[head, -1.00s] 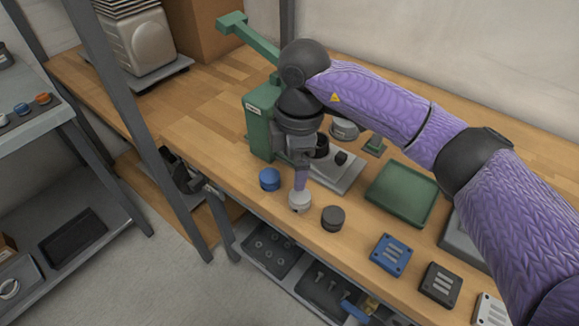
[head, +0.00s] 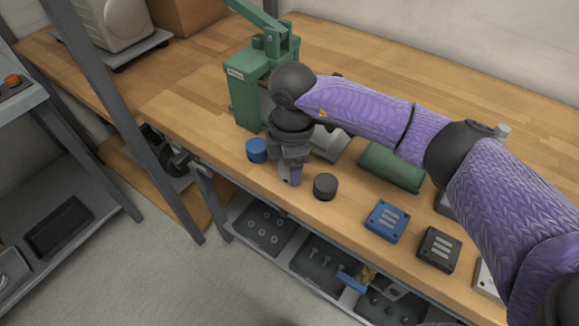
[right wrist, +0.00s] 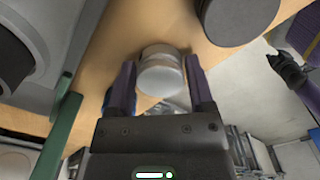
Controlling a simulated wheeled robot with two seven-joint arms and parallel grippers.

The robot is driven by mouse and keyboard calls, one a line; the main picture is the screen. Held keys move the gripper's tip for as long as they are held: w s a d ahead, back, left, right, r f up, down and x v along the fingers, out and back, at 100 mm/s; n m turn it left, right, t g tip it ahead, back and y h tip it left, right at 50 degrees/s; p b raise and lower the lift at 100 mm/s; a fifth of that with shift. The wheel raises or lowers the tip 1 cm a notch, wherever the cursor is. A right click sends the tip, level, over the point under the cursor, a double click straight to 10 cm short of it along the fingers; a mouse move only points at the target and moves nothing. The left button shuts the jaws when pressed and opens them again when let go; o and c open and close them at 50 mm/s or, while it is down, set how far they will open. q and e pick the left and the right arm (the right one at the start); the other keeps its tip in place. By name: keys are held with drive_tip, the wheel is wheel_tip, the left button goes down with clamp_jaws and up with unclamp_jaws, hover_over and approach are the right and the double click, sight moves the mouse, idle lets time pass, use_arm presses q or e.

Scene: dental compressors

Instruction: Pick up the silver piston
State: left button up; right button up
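The silver piston (right wrist: 160,72) is a short, light metal cylinder near the front edge of the wooden bench. In the right wrist view it is between the two purple fingers of my right gripper (right wrist: 162,85), with thin gaps showing on both sides. In the head view my right gripper (head: 291,180) is low at the bench edge, and its fingers hide most of the piston (head: 284,174). A black and purple part at the upper right of the right wrist view looks like my left gripper (right wrist: 290,72); its fingers are unclear.
A blue piston (head: 257,150) stands left of the gripper and a dark piston (head: 325,186) close on its right. A green press (head: 245,97) stands behind. A green tray (head: 388,167), a blue block (head: 386,221) and a dark block (head: 439,249) lie to the right.

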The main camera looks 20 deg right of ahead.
drive_tip(key=shift+r, duration=0.1)
clamp_jaws()
